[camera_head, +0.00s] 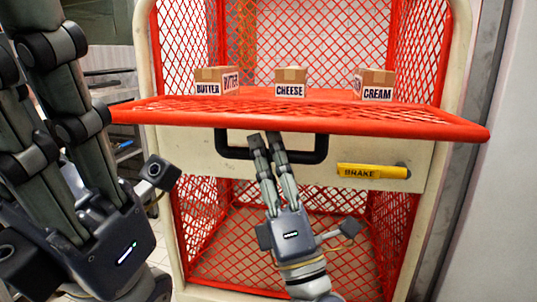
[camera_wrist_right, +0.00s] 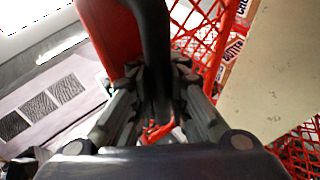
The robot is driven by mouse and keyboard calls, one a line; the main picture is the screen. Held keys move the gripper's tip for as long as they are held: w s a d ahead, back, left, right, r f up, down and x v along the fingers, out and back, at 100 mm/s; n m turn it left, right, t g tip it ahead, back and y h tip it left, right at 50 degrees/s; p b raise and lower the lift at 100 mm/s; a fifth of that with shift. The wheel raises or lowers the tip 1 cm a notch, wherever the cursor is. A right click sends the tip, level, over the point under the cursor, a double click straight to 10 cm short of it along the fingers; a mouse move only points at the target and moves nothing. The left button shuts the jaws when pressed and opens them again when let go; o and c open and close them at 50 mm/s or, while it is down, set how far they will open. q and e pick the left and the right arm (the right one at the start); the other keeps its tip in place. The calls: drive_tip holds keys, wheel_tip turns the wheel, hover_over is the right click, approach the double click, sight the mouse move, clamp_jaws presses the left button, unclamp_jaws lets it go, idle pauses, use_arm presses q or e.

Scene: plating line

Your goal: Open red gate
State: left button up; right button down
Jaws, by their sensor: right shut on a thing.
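The red gate (camera_head: 420,121) is a mesh panel with a red rim. It lies almost flat and juts out from the front of a cream-framed cart. A black U-shaped handle (camera_head: 318,152) hangs below its front edge. My right gripper (camera_head: 265,140) is shut on the middle of this handle from below. In the right wrist view, the black handle (camera_wrist_right: 153,30) runs between the fingers of my right gripper (camera_wrist_right: 158,78), with the red gate (camera_wrist_right: 107,40) beside it. My left gripper (camera_head: 55,75) is large at the left, apart from the gate; its fingertips are not clear.
Boxes marked butter (camera_head: 208,83), cheese (camera_head: 290,83) and cream (camera_head: 377,85) stand inside the cart behind the gate. A yellow brake lever (camera_head: 370,171) sits on the cream front panel (camera_head: 410,155). Red mesh closes the lower bay. A pale wall (camera_head: 500,230) stands close at the right.

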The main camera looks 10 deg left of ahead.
drive_tip(key=shift+a+f+y, duration=0.15)
drive_tip(key=shift+f+y, duration=0.15)
drive_tip(key=shift+f, duration=0.1)
drive_tip(key=c, duration=1.8)
unclamp_jaws()
drive_tip(key=shift+r, duration=0.1)
drive_tip(key=v, duration=1.2)
drive_tip(key=shift+s, duration=0.15)
